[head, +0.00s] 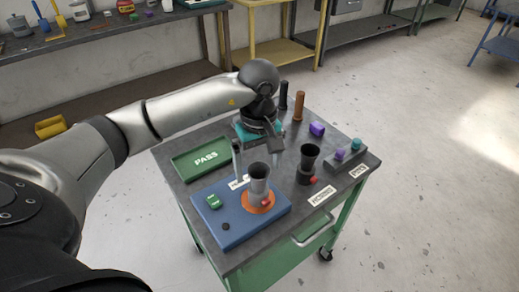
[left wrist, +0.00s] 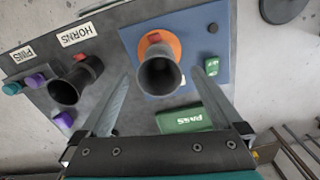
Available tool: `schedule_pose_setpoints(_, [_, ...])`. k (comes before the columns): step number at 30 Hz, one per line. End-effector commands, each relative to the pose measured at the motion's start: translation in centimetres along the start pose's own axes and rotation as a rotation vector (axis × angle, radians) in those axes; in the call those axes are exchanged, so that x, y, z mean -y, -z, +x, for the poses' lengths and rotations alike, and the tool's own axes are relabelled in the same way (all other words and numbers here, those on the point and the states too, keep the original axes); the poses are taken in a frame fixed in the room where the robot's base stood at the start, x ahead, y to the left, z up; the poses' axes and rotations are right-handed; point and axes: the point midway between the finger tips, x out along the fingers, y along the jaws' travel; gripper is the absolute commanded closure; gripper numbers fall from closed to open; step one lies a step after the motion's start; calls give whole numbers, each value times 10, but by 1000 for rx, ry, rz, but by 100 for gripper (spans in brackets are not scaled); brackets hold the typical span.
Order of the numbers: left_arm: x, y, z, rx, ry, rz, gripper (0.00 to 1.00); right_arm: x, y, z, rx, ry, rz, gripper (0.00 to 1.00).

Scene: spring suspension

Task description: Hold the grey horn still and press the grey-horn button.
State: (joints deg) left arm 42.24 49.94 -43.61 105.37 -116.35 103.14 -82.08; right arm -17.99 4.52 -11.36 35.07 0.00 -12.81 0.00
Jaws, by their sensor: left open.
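The grey horn (head: 259,181) stands upright, flared mouth up, on an orange disc (head: 249,207) on a blue board (head: 227,240). A red button (head: 266,202) sits low at the horn's front. My left gripper (head: 257,165) is open, pointing down over the board just behind the horn. In the left wrist view, the horn (left wrist: 158,76) lies between the fingertips of the gripper (left wrist: 163,74), with gaps on both sides; I cannot tell how far below them it is. The red button (left wrist: 154,38) also shows there. The right gripper is in no view.
A black horn (head: 308,160) with its own red button stands right of the board. A green PASS tray (head: 178,167), a green block (head: 213,201), a black knob (head: 226,226), a purple block (head: 317,129) and a grey peg block (head: 349,161) share the cart top.

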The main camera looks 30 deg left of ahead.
Motion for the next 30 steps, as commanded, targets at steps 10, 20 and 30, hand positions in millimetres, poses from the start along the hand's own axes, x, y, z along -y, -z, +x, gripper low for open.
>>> schedule_pose_setpoints(10, [0,-1,66,3,1,-1,0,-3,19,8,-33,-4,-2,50])
schedule_pose_setpoints(20, [0,0,88,0,-2,0,0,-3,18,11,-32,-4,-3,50])
schedule_pose_setpoints(30, [0,0,88,0,-2,0,12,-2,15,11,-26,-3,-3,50])
